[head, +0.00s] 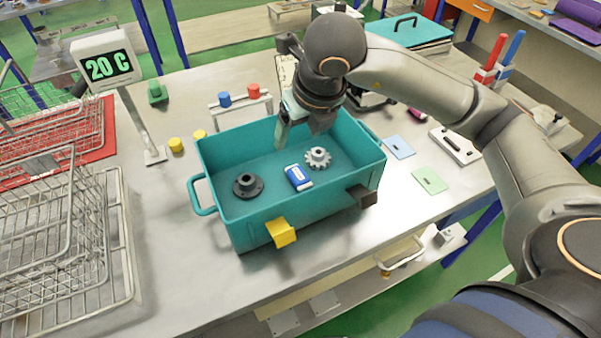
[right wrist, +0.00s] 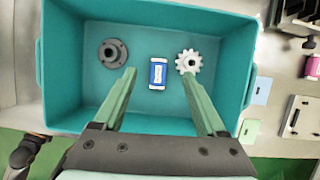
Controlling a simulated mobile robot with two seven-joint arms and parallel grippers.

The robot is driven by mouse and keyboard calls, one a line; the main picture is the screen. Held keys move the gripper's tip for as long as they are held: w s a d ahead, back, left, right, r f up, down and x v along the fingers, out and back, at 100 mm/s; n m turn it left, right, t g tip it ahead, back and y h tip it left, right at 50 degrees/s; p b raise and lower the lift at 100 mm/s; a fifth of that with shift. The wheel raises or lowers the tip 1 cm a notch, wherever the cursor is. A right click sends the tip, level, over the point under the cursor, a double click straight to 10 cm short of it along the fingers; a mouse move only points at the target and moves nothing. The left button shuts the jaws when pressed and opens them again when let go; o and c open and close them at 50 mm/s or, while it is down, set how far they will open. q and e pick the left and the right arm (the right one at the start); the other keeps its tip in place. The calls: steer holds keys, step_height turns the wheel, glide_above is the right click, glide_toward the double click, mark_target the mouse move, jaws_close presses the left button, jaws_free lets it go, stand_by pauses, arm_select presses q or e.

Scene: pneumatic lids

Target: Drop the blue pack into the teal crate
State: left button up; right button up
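The teal crate (head: 240,220) stands open on the metal bench, and its inside fills much of the right wrist view (right wrist: 70,60). The blue pack (head: 298,177), blue with a white label, lies on the crate floor between a dark flanged part and a white gear. In the right wrist view the blue pack (right wrist: 157,73) shows between and beyond my fingertips, touched by neither. My right gripper (head: 295,128) is above the crate, with its green fingers wide apart and empty (right wrist: 158,80). My left gripper is not in view.
The dark flanged part (head: 248,186) and white gear (head: 317,157) also lie in the crate. Blue and green cards (head: 430,181) lie at right. Bare bench shows in front of the crate.

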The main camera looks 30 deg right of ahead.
steer(key=p+v, duration=0.1)
steer(key=v, duration=1.1)
steer(key=shift+s+r, duration=0.15)
steer(key=shift+r, duration=0.1)
